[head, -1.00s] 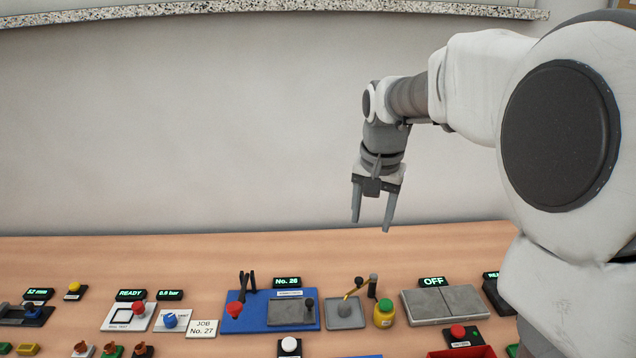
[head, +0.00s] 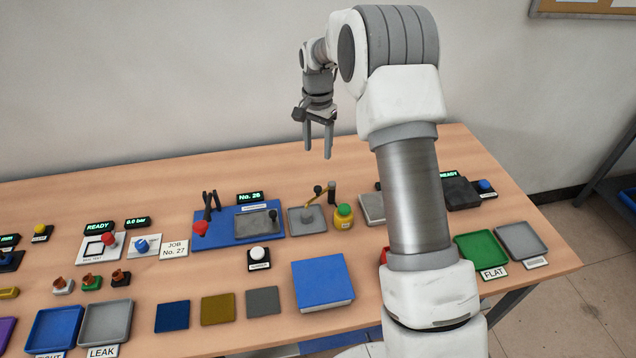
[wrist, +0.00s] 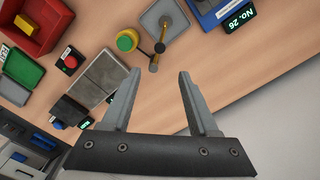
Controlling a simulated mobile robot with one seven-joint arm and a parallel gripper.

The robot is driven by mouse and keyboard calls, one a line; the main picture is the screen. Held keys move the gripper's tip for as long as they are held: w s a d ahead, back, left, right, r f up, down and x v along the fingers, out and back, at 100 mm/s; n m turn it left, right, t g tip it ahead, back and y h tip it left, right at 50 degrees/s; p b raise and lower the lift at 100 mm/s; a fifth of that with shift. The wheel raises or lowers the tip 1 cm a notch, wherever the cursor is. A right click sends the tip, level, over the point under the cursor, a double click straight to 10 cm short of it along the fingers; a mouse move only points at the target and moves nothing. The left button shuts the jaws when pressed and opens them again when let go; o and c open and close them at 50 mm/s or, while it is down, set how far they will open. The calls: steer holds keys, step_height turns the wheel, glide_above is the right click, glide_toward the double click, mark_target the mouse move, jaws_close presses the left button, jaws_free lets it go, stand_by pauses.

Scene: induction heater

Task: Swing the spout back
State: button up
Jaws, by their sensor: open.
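The brass spout (head: 317,196) reaches from a dark upright post (head: 332,193) toward the left, over a small grey plate (head: 306,225). A black knob (head: 318,189) sits on the spout. My gripper (head: 318,152) is open and empty, above and behind the spout, touching nothing. In the wrist view the fingers (wrist: 156,72) point toward the table. The spout's knob (wrist: 160,47) and the post show just beyond the fingertips there, with the grey plate (wrist: 166,20) behind them.
A yellow jar (head: 343,219) with a green lid stands close right of the spout. A blue station (head: 215,236) marked No. 26, with a dark clamp, lies on its left. A grey slab (head: 370,208) lies to the right, partly hidden by my arm. The table behind the spout is clear.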

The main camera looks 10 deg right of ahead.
mark_target(318, 187)
step_height(318, 187, down, 14)
steer(key=shift+r+p, duration=0.1)
steer(key=shift+p, duration=0.4)
jaws_close()
stand_by(1.2)
